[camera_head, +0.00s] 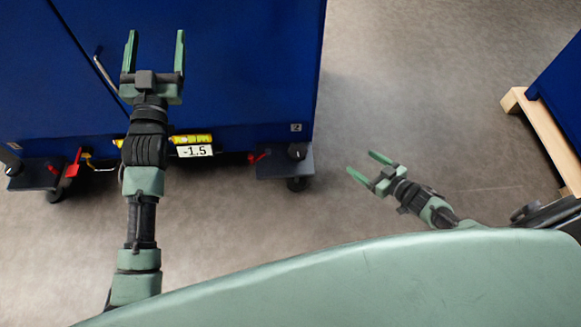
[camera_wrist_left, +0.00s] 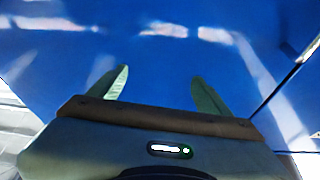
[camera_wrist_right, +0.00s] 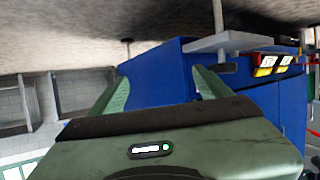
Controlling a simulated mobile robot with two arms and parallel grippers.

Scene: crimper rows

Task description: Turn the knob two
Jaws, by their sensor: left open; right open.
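A blue cabinet (camera_head: 250,60) on casters stands at the upper left of the head view. A small label reading 2 (camera_head: 296,127) is on its lower right; a dark round knob-like part (camera_head: 297,151) sits below it on a dark bracket. I cannot tell for sure that this is knob two. My left gripper (camera_head: 155,35) is open and empty over the cabinet's blue surface, left of the label; its fingers also show against blue in the left wrist view (camera_wrist_left: 160,75). My right gripper (camera_head: 363,163) is open and empty over the floor, right of the bracket.
A display reading -1.5 (camera_head: 195,151) and a yellow strip (camera_head: 190,139) sit on the cabinet's lower edge. A red lever (camera_head: 74,162) is at the left bracket. A wooden pallet (camera_head: 545,135) under another blue unit stands at right. Grey floor between is clear.

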